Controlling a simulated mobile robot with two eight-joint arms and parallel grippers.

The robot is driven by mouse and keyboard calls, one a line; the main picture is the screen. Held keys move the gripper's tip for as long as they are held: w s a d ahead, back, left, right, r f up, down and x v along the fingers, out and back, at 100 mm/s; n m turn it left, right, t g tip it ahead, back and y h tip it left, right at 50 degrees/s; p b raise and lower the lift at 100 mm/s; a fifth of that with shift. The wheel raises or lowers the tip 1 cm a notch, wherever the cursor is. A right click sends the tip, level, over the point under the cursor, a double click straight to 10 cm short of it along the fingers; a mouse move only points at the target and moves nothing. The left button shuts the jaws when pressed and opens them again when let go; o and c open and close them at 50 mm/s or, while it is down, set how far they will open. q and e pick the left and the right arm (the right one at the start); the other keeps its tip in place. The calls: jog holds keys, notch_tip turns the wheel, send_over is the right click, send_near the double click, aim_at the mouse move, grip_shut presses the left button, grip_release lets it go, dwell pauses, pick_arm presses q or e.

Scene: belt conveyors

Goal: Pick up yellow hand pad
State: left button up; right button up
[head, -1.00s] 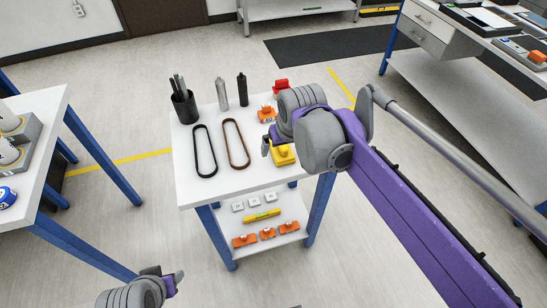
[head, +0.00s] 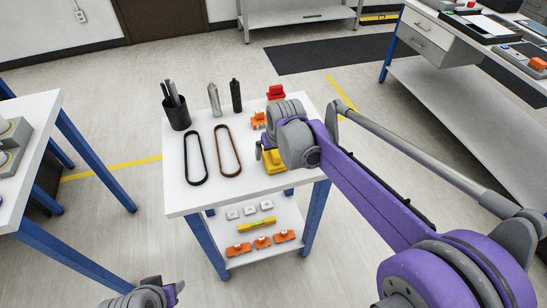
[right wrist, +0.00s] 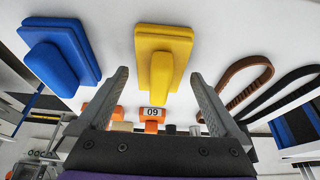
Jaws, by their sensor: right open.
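The yellow hand pad (right wrist: 163,60) has a flat base and a raised grip. In the right wrist view it lies between the two spread fingers of my right gripper (right wrist: 157,78), with a gap on each side. In the head view the yellow pad (head: 287,181) lies at the right of the white table, partly hidden by my right gripper (head: 264,152) above it. The right gripper is open and empty. My left gripper (head: 176,290) shows at the bottom edge, away from the table; its jaws are unclear.
A blue hand pad (right wrist: 62,55) lies beside the yellow one. A black belt (head: 195,158), a brown belt (head: 228,150), a pen cup (head: 176,111) and two bottles stand or lie on the table (head: 205,202). Orange parts (head: 262,243) sit on the lower shelf.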

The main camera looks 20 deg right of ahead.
jog(key=shift+w+f, duration=0.1)
jog(key=shift+f, duration=0.1)
jog(key=c, duration=1.3)
jog(key=shift+o, duration=0.2)
notch_tip(320, 180, up, 10)
jog(key=shift+r+p, duration=0.1)
jog(key=shift+p, duration=0.5)
jog(key=o, duration=0.8)
jog(key=c, duration=0.6)
